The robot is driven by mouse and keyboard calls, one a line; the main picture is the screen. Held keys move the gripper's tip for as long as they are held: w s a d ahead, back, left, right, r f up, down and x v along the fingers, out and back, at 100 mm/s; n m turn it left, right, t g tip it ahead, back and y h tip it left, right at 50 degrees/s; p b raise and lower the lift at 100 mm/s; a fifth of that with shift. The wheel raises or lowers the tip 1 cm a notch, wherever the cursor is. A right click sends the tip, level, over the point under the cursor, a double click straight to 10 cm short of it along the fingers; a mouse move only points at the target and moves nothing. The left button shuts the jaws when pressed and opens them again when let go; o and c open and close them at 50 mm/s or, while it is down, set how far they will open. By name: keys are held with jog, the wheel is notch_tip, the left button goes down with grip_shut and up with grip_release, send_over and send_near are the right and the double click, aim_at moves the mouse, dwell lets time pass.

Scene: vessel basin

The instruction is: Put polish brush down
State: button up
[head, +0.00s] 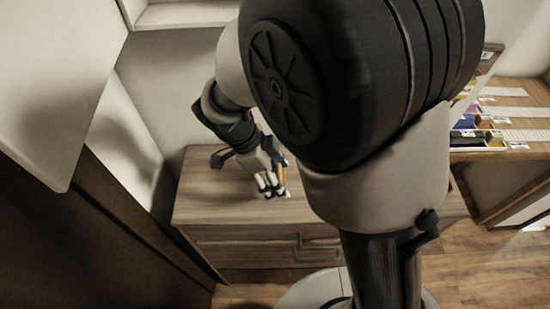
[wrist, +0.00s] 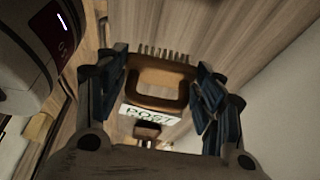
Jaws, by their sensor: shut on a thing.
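The polish brush (wrist: 160,100) is between my gripper's fingers. It has a brown wooden body and a row of pale bristles at the top in the wrist view. My gripper (wrist: 162,88) is shut on it, with dark fingers on its left and right sides. In the head view my gripper (head: 271,188) is over the wooden top of a drawer cabinet (head: 215,205), with a little of the brush (head: 282,174) showing as an orange-brown strip. I cannot tell whether the brush touches the top. A white label reading "POST" (wrist: 150,115) shows below the brush in the wrist view.
The cabinet top is bare left of my gripper. A pale wall (head: 170,75) stands behind it, and a dark panel (head: 90,230) runs along the left. A wooden desk (head: 520,95) with several coloured items and papers is at the right. My arm hides the cabinet's right part.

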jog(key=shift+f+b, duration=0.55)
jog(key=shift+f, duration=1.75)
jog(key=shift+f, duration=0.15)
jog(key=o, duration=0.9)
jog(key=p+v, duration=0.3)
jog(key=v, duration=0.9)
jog(key=s+d+r+n+t+y, duration=0.1)
jog(key=s+d+r+n, duration=0.3)
jog(key=d+n, duration=0.1)
jog(key=s+d+r+n+t+y, duration=0.2)
jog(key=s+d+r+n, duration=0.2)
jog(key=s+d+n, duration=0.1)
jog(key=s+d+r+n+t+y, duration=0.1)
jog(key=s+d+r+n, duration=0.3)
jog(key=n, duration=0.4)
jog(key=shift+s+d+t+y, duration=0.15)
jog(key=shift+s+d+t, duration=0.15)
jog(key=shift+d, duration=0.3)
jog(key=shift+s+d+t+y, duration=0.2)
jog(key=shift+s+d, duration=0.1)
jog(key=shift+d, duration=0.3)
